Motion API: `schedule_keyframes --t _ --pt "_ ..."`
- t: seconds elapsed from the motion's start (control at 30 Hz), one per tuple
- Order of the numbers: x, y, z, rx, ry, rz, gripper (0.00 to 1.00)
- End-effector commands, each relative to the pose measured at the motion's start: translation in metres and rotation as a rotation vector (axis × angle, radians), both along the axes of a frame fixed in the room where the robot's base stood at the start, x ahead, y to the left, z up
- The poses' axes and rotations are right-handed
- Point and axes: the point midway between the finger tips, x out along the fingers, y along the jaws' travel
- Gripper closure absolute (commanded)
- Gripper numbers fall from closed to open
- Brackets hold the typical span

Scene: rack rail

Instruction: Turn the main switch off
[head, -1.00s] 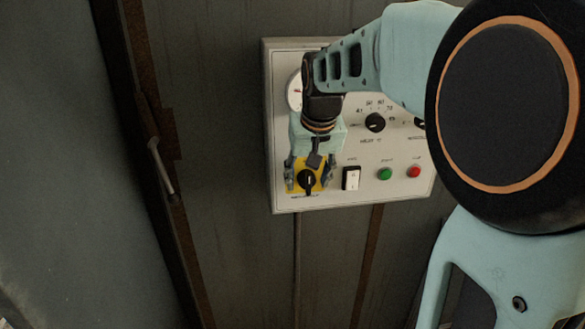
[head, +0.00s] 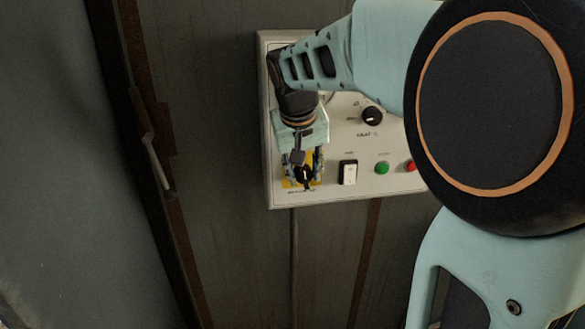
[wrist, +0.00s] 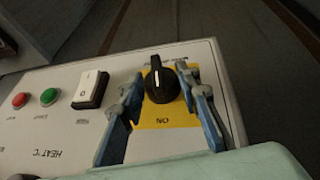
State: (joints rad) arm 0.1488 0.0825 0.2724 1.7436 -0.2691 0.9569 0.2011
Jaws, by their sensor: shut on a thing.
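The main switch is a black rotary knob (head: 306,178) on a yellow plate (wrist: 146,112), at the lower left of a grey control panel (head: 281,197). In the wrist view the knob (wrist: 162,82) has a white pointer line that runs nearly up and down in the picture. The plate's ON label appears upside down there. My gripper (head: 303,169) is at the switch, with one finger on each side of the knob, and is shut on it. The wrist view shows both fingers of my gripper (wrist: 165,95) flanking the knob. My gripper partly hides the plate in the head view.
Right of the switch on the panel are a white rocker switch (head: 348,172), a green button (head: 382,168) and a red button (head: 410,166). A heat dial (head: 372,116) is above them. A door handle (head: 157,163) stands out at the left.

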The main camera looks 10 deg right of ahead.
Motion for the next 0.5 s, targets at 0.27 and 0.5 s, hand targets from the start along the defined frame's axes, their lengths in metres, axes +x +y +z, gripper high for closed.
schedule_keyframes --t 0.27,0.5 --pt "0.0008 0.0067 -0.0063 -0.249 -0.002 0.007 0.94" --pt "0.0008 0.0093 -0.0091 -0.478 -0.002 0.006 0.94"
